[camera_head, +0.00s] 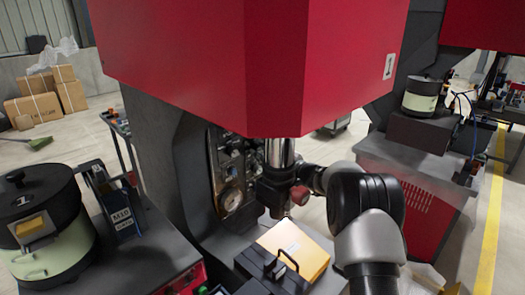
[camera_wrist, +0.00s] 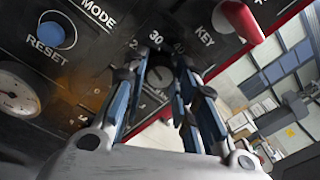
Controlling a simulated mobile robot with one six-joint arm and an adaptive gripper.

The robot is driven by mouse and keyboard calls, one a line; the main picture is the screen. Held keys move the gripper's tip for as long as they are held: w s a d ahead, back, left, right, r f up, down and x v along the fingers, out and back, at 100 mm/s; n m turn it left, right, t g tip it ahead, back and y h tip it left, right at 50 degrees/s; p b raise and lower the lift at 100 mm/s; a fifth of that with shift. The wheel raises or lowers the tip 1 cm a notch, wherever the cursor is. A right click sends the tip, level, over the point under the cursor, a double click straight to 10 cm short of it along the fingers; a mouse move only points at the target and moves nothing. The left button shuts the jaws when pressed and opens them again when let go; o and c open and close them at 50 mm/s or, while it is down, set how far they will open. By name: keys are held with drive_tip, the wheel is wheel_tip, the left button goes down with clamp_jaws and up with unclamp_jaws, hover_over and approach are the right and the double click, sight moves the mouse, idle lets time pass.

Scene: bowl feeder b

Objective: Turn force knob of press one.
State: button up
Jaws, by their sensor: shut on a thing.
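Press one (camera_head: 250,70) is the big red machine with a "1" label. Its dark control panel (camera_head: 222,165) is partly hidden behind the ram and my arm. In the wrist view the dark force knob (camera_wrist: 157,80) has a number scale around it, with 20 and 30 readable. My gripper (camera_wrist: 158,74) has its two blue-grey fingers on either side of the knob, shut on it. The fingers cover much of the knob and scale, so its pointer setting is unclear. In the head view I cannot clearly make out the fingertips.
Beside the knob are a blue RESET button (camera_wrist: 52,35), a red handle (camera_wrist: 240,20) near the KEY label, and a gauge (camera_wrist: 18,90). The chrome ram (camera_head: 280,152) stands close to my arm. A yellow-topped fixture (camera_head: 295,247) sits below. A bowl feeder (camera_head: 45,225) is at left.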

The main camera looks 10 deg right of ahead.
drive_tip(key=m+p, duration=0.3)
drive_tip(key=m, duration=0.2)
drive_tip(key=shift+m, duration=0.4)
idle(0.4)
drive_tip(key=o, duration=1.1)
drive_tip(key=v, duration=1.2)
drive_tip(key=shift+d+r, duration=0.1)
drive_tip(key=shift+d, duration=0.05)
drive_tip(key=shift+w, duration=0.1)
